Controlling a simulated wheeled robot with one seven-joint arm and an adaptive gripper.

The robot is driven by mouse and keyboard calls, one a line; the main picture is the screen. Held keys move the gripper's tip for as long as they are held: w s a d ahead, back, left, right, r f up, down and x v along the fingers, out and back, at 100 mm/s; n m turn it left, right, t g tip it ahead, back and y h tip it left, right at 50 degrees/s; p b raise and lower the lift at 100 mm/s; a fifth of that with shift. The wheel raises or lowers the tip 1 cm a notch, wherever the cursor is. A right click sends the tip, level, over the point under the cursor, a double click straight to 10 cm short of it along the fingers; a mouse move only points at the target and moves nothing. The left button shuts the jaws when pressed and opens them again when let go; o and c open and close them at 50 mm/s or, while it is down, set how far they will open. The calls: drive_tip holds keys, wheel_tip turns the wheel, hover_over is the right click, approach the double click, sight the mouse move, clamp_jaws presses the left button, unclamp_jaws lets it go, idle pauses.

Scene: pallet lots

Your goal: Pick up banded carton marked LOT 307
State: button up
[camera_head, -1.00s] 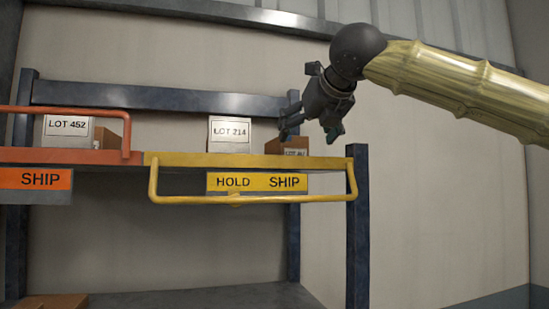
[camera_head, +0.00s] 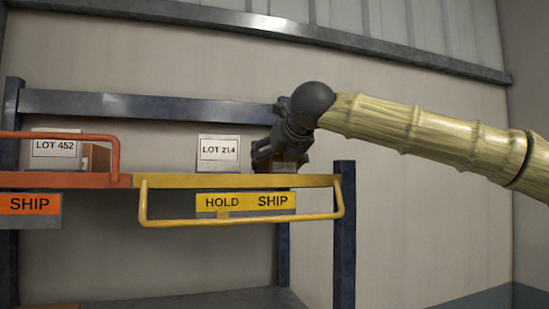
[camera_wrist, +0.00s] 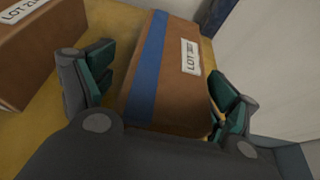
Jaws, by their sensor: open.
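A brown carton with a blue band (camera_wrist: 150,65) sits between the two fingers of my gripper (camera_wrist: 165,92) in the wrist view. Its white label starts with LOT, but the number is too blurred to read. My gripper is open, with one finger on each side of the carton; I cannot tell whether either touches it. In the head view my gripper (camera_head: 272,150) is over the right end of the yellow-edged shelf, and it hides most of this carton, leaving a small label part (camera_head: 285,167) showing.
A carton labelled LOT 214 (camera_head: 218,151) stands just left on the same shelf. A LOT 452 carton (camera_head: 57,147) stands behind the orange rail (camera_head: 116,150). A yellow rail (camera_head: 240,220) and a HOLD SHIP sign (camera_head: 245,202) front the shelf. A dark post (camera_head: 344,235) stands right.

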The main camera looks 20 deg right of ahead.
drive_tip(key=shift+w+d, duration=0.15)
drive_tip(key=shift+w, duration=0.25)
drive_tip(key=shift+s+d+f, duration=0.1)
drive_tip(key=shift+s+d, duration=0.1)
drive_tip(key=shift+d, duration=0.05)
drive_tip(key=shift+w+a, duration=0.15)
drive_tip(key=shift+a, duration=0.1)
drive_tip(key=shift+c, duration=0.9)
drive_tip(key=shift+w+f, duration=0.1)
drive_tip(key=c, duration=0.4)
drive_tip(key=shift+d, duration=0.15)
drive_tip(key=c, duration=0.5)
drive_tip(key=shift+o, duration=0.2)
